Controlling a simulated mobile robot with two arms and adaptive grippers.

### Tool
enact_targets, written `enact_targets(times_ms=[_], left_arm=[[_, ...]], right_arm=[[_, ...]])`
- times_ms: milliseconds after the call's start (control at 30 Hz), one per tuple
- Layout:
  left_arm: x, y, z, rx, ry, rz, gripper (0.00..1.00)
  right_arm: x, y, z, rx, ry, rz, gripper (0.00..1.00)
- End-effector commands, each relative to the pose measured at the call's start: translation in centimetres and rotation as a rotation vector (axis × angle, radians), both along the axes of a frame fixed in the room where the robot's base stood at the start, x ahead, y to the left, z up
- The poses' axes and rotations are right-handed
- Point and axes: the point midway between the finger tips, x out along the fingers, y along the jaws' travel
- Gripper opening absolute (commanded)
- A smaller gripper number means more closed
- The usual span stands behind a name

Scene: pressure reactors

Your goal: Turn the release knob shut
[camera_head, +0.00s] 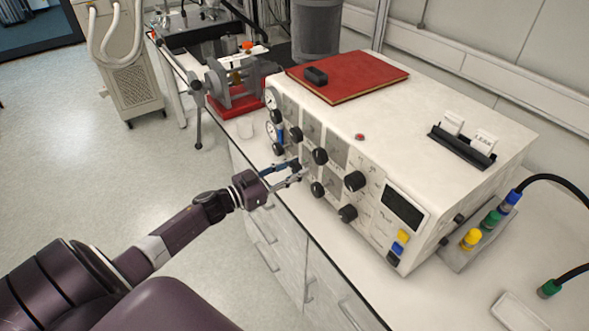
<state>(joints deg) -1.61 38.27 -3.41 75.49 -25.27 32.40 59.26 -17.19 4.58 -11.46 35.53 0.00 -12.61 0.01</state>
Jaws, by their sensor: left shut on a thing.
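The control box (440,130) is a cream cabinet on the bench, with two rows of black knobs on its front panel. My left gripper (299,171) reaches in from the left at the lower row. Its fingers are closed around a small knob there, which they mostly hide; I take it to be the release knob, but its label is unreadable. A lower-row knob (318,189) is just right of the fingers, and an upper-row knob (319,156) is above them. The held knob's turn angle cannot be seen. My right gripper is not in view.
Two round gauges (271,98) are at the panel's left end. A red folder (350,76) and a black label holder (462,146) lie on top of the box.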

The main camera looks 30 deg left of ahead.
Motion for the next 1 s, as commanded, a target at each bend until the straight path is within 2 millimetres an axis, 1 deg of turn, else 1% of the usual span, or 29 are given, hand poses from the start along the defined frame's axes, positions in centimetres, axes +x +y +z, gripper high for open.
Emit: enact_targets(times_ms=[267, 1000], left_arm=[[0.0, 0.0, -0.2, 0.2, -0.082, -0.001, 0.07], [0.0, 0.0, -0.3, 0.849, -0.351, 0.0, 0.07]], right_arm=[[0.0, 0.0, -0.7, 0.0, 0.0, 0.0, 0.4], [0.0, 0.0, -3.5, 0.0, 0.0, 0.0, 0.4]])
